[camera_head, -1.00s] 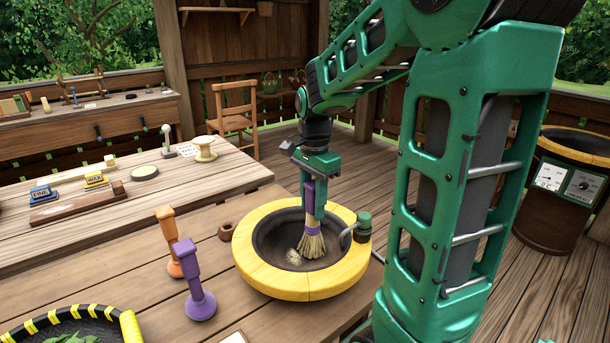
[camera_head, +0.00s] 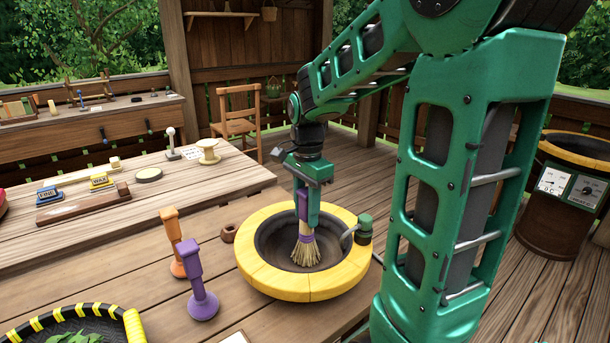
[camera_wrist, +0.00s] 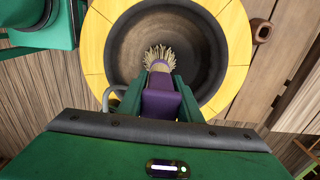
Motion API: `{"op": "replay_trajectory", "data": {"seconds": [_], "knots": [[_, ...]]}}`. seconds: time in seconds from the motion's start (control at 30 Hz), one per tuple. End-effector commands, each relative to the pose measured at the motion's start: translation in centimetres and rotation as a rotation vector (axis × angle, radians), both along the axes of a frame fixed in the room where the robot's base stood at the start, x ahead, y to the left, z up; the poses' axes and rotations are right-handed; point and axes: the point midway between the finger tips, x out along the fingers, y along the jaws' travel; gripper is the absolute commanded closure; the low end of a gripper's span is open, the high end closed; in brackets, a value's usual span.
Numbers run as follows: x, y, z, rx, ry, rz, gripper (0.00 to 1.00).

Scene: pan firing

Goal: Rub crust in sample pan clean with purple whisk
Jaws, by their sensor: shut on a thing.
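The sample pan (camera_head: 266,281) is a dark round basin with a wide yellow rim, set in the wooden table. My gripper (camera_head: 308,207) is shut on the purple whisk (camera_head: 306,252) and holds it down inside the pan. The whisk is near upright, its straw bristles at the basin floor. In the wrist view my gripper (camera_wrist: 161,85) holds the whisk's purple handle, and the bristles (camera_wrist: 159,54) fan out over the pan floor. No pale crust patch shows clear of the bristles in either view; whether any lies under them is hidden.
A small green tap (camera_head: 364,228) stands at the pan's right rim. An orange post (camera_head: 172,239) and a purple post (camera_head: 200,292) on round feet stand left of the pan, near a small brown cup (camera_head: 228,233). A black yellow-edged tray (camera_head: 133,326) is at front left.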

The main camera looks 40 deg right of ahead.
Motion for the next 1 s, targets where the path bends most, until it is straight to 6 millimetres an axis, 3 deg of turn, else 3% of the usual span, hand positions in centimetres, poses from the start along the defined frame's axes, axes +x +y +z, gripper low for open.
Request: {"op": "replay_trajectory", "data": {"seconds": [0.37, 0.43, 1.0], "knots": [[0.3, -2.3, 0.4, 0.000, -0.001, 0.016, 1.00], [0.4, -2.3, 2.3, -0.001, -0.006, 0.016, 1.00], [0.3, -2.4, 7.6, -0.001, -0.003, 0.013, 1.00]]}}
